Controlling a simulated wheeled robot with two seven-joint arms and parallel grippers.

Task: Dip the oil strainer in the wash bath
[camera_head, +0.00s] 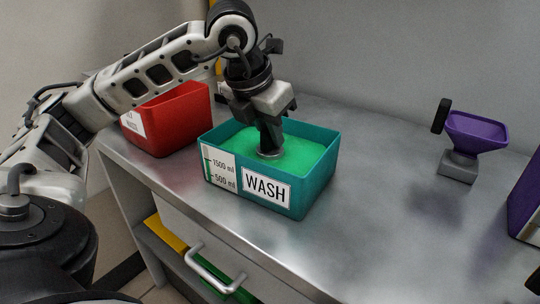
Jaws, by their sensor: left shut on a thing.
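The wash bath is a teal tub (320,184) with a white WASH label and a volume scale, filled with bright green liquid. My left gripper (269,132) points straight down into the tub and is shut on what I take to be the oil strainer (270,154). Only a small grey, rounded part of it shows at the liquid's surface, below the dark fingers. The rest is hidden by the gripper and the green liquid, so how deep it sits cannot be told.
A red tub (178,118) with a partly hidden label stands left of the wash bath. A purple hopper-like piece (476,132) with a black end sits on a grey block at right. A purple box (526,200) is at the right edge. The metal bench (400,215) between is clear.

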